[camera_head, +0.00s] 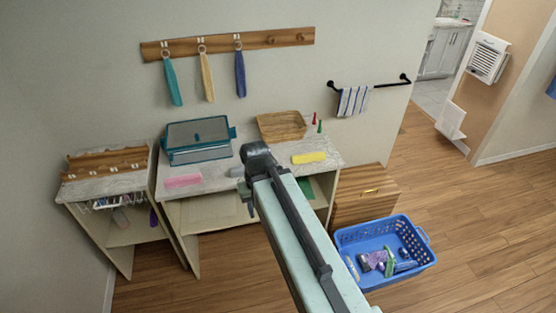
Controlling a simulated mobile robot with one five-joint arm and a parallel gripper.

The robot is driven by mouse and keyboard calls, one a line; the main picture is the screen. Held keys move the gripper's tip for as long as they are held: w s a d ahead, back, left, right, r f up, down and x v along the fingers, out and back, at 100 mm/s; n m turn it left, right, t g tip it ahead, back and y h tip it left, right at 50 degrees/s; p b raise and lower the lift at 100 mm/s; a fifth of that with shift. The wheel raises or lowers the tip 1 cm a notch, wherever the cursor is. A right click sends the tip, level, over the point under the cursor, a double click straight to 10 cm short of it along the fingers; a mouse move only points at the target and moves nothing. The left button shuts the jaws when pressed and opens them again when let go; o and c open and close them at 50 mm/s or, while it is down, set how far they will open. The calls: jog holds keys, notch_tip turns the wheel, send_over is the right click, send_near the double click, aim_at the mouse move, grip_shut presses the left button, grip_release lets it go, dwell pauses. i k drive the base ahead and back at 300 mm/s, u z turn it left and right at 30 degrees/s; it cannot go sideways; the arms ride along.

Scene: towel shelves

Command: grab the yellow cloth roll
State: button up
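The yellow cloth roll (309,158) lies on the right part of the pale countertop (225,180), near its front edge. My arm reaches in from the bottom of the picture. My gripper (246,197) is at its far end, to the left of the roll and apart from it in the picture. The arm's dark end joint covers much of the gripper. I cannot tell whether its fingers are open or shut.
A pink roll (183,181), a grey item (237,172), a teal box (197,140) and a wooden tray (281,126) share the countertop. Red and green pointed items stand behind the yellow roll. A blue basket (428,262) sits on the floor at right. Towels hang on the wall.

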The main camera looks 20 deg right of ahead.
aim_at(320, 155)
jog(key=u, duration=3.25)
jog(key=k, duration=1.75)
jog(key=z, duration=1.35)
jog(key=i, duration=1.7)
jog(key=u, duration=0.05)
